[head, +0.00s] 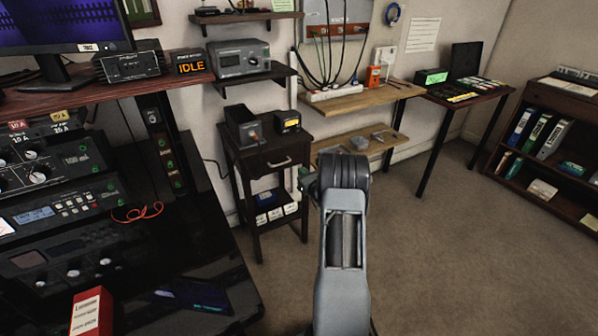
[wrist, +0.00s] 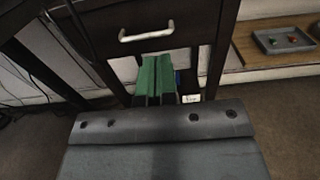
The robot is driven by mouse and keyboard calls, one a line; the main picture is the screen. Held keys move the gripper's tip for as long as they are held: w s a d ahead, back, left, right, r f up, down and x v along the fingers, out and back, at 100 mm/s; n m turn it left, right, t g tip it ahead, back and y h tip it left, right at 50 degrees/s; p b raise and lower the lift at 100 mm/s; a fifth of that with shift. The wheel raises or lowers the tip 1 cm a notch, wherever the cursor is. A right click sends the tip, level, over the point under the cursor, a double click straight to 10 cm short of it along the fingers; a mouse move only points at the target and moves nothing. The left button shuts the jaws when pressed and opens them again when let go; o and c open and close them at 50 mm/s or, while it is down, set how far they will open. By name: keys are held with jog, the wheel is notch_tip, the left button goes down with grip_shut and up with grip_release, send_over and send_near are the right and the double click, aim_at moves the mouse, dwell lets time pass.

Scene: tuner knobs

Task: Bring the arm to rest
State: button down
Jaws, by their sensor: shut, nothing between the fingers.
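My gripper (wrist: 157,62) shows in the wrist view as two green fingers side by side, shut with nothing between them. It points toward the dark side table (wrist: 135,42) with a metal drawer handle, and I cannot tell the exact gap. In the head view my grey arm rises from the bottom middle, and its bent joint hides most of the gripper. The same side table (head: 268,159) stands just left of the arm there. The rack units with knobs (head: 40,180) are at the left, apart from the arm.
A red-and-white box (head: 91,312) stands at the lower left. A monitor (head: 65,20) and a box reading IDLE (head: 190,67) are on the upper left desk. Wooden shelves (head: 360,98) line the back wall. A bookcase (head: 550,150) is at the right. Open floor (head: 450,250) lies right of the arm.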

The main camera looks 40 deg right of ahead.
jog(key=shift+s, duration=0.35)
jog(key=s+a+f+n+g+y, duration=0.35)
jog(key=a+n+y, duration=0.3)
jog(key=a, duration=0.25)
jog(key=s+a+r+n+g+y+p, duration=0.25)
jog(key=s+a+r+n+g, duration=0.25)
jog(key=a+n, duration=0.25)
jog(key=s+a+r+n+g+y+p, duration=0.1)
jog(key=s+a+r+n+g+p, duration=0.35)
jog(key=a+n, duration=0.3)
jog(key=s+a+r+n+h+p, duration=0.2)
jog(key=s+a+r+n+p, duration=0.1)
jog(key=r, duration=0.6)
jog(key=s+a+r+n+h+p, duration=0.3)
jog(key=s+r+n+p, duration=0.3)
jog(key=r, duration=0.3)
jog(key=s+a+r+n+g+h+p, duration=0.1)
jog(key=s+a+r+n+h+p, duration=0.1)
jog(key=r+n, duration=0.5)
jog(key=s+a+r+p, duration=0.1)
jog(key=s+r+p, duration=0.1)
jog(key=s, duration=0.1)
jog(key=shift+s+a+h+p, duration=0.15)
jog(key=shift+s+h+p, duration=0.15)
jog(key=shift+h, duration=0.1)
